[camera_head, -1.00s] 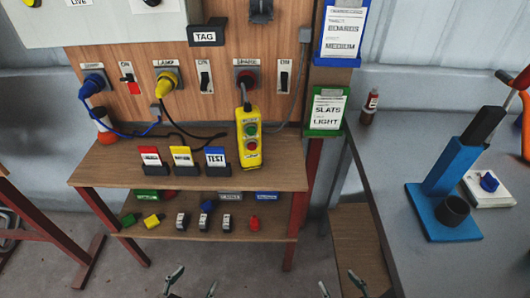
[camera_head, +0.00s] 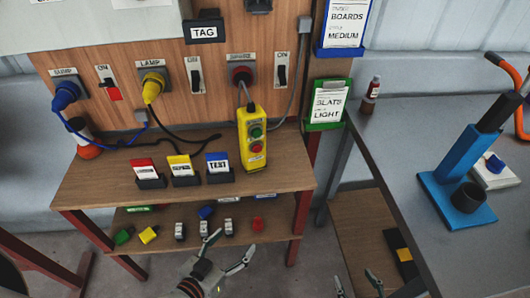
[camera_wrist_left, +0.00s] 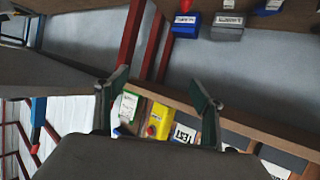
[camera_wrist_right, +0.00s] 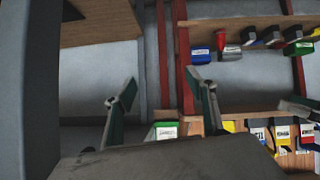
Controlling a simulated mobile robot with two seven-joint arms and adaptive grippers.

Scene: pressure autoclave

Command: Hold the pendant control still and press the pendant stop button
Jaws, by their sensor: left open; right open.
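The yellow pendant control (camera_head: 252,165) hangs upright on its cable below the grey socket, in front of the panel and above the upper shelf. Its red button (camera_head: 256,149) sits below a green button (camera_head: 256,133). In the left wrist view the pendant (camera_wrist_left: 163,114) shows small, beyond and between the fingers. My left gripper (camera_head: 232,246) is open and empty, below and in front of the pendant, by the lower shelf. My right gripper (camera_head: 356,283) is open at the bottom edge, right of and below the pendant, mostly out of the head view. Neither touches the pendant.
Red, yellow and blue card holders (camera_head: 182,170) stand left of the pendant on the upper shelf (camera_head: 95,185). A green-framed card (camera_head: 328,103) hangs to its right. A grey table (camera_head: 410,130) with a blue stand (camera_head: 455,170) is at right. Several small items lie on the lower shelf.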

